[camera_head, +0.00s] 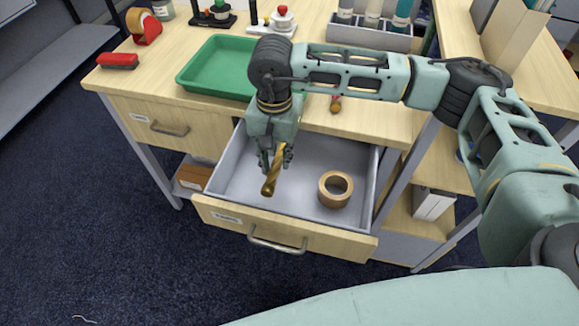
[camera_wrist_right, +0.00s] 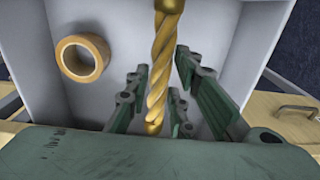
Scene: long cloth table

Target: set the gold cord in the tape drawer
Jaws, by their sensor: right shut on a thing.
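The gold cord (camera_head: 270,184) is a twisted gold length, hanging nearly upright with a slight tilt. My right gripper (camera_head: 275,157) is shut on it over the open drawer (camera_head: 225,188). In the right wrist view, the cord (camera_wrist_right: 160,65) runs between the fingers of my right gripper (camera_wrist_right: 162,88). The drawer is grey inside with a wooden front, and a tan roll of tape (camera_head: 335,202) lies in its right part. The roll also shows in the right wrist view (camera_wrist_right: 99,48). I cannot tell whether the cord's lower end touches the drawer floor. My left gripper is not in view.
A closed drawer (camera_head: 145,124) is at the left. On the tabletop are a green tray (camera_head: 200,88), a red brush-like block (camera_head: 118,61), a tape dispenser (camera_head: 147,30) and a grey rack (camera_head: 345,37). The drawer floor left of the roll looks clear.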

